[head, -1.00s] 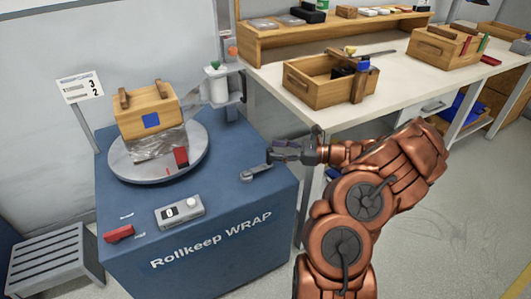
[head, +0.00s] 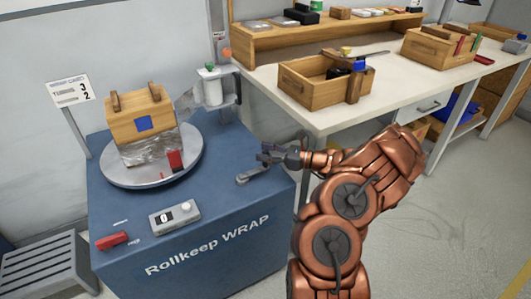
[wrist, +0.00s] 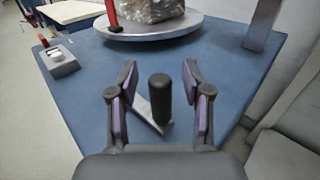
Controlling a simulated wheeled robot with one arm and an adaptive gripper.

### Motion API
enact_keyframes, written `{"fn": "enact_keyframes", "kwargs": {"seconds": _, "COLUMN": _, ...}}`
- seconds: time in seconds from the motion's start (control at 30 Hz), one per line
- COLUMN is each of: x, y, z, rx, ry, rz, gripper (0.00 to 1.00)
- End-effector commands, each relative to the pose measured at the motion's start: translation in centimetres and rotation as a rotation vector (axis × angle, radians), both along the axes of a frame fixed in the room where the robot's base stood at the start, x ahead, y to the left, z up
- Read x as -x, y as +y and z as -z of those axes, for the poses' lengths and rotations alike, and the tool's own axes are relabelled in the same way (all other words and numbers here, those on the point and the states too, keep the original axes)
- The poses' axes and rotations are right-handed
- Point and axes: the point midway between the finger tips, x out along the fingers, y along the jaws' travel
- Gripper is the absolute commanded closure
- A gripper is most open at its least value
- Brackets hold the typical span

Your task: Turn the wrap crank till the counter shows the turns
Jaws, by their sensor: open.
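The wrap crank (head: 253,175) is a grey arm on the blue station's top, near its right edge. In the wrist view its dark upright handle (wrist: 160,90) stands between my two fingers, with a gap on each side. My gripper (head: 270,153) is open and empty; it also shows in the wrist view (wrist: 161,103). The counter (head: 175,217) is a grey box with a white knob, and its display appears to read 0. The turntable (head: 115,179) carries a wooden crate (head: 140,115) with clear film around its lower part. A card (head: 70,93) shows 3 and 2.
A red object (head: 112,241) lies at the station's front left. A film post (head: 212,88) stands behind the turntable. A workbench (head: 330,112) with a wooden tote (head: 310,88) is at the right. A grey slatted stand (head: 42,262) is at lower left.

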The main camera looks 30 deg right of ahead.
Motion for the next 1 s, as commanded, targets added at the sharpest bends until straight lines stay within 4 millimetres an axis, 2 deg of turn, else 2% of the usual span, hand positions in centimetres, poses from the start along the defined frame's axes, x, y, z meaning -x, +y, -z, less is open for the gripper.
{"fn": "enact_keyframes", "kwargs": {"seconds": 0.27, "x": -0.13, "y": 0.11, "z": -0.03, "rx": 0.001, "ry": -0.001, "rz": 0.001, "gripper": 0.51}}
{"fn": "enact_keyframes", "kwargs": {"seconds": 0.77, "x": -0.11, "y": 0.12, "z": -0.03, "rx": 0.001, "ry": -0.001, "rz": 0.000, "gripper": 1.00}}
{"fn": "enact_keyframes", "kwargs": {"seconds": 1.0, "x": -0.10, "y": 0.13, "z": -0.03, "rx": 0.001, "ry": -0.001, "rz": -0.001, "gripper": 1.00}}
